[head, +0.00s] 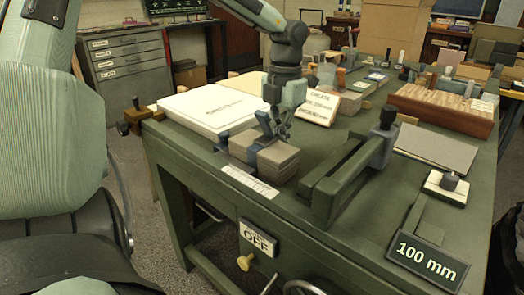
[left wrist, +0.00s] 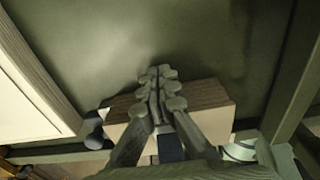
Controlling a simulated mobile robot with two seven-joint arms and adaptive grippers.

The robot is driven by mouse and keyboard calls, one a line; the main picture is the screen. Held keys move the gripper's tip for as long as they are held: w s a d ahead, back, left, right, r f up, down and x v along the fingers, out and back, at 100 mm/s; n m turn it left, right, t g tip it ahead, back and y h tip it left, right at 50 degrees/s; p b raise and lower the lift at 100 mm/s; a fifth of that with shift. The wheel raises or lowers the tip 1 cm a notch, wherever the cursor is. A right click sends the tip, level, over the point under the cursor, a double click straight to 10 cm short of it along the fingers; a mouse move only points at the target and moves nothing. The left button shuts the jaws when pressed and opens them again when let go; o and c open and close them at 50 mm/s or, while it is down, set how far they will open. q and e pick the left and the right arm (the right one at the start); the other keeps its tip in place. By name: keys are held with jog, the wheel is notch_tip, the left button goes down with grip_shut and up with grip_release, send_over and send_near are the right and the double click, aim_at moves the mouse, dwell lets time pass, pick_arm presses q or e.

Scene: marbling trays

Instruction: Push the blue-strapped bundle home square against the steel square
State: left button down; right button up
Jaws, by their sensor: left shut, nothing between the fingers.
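The bundle (head: 276,160) is a grey-brown stack with a dark blue strap (head: 258,150). It lies near the table's front edge and also shows in the left wrist view (left wrist: 208,98). My left gripper (head: 274,136) is shut and empty, pointing down at the bundle's far side. In the left wrist view its fingertips (left wrist: 160,78) overlap the bundle's far edge, and its fingers cover part of the strap. I cannot tell whether they touch it. I cannot pick out the steel square for certain. My right gripper is in neither view.
A white board (head: 210,106) lies to the left of the bundle. A raised dark green bar (head: 345,180) stands to its right with clear tabletop between. A white scale strip (head: 250,182) lies along the front edge. A lettered card (head: 318,106) and several stacks stand farther back.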

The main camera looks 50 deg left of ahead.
pick_arm(q)
jog(key=shift+s, duration=0.7)
dwell(0.5)
jog(key=shift+w+r+p, duration=0.2)
jog(key=shift+r+p, duration=0.2)
jog(key=shift+r, duration=0.45)
jog(key=shift+w+r+p, duration=0.15)
jog(key=shift+r+p, duration=0.25)
jog(key=shift+r, duration=0.45)
jog(key=shift+w+r+p, duration=0.2)
jog(key=shift+r+p, duration=0.2)
jog(key=shift+r, duration=0.45)
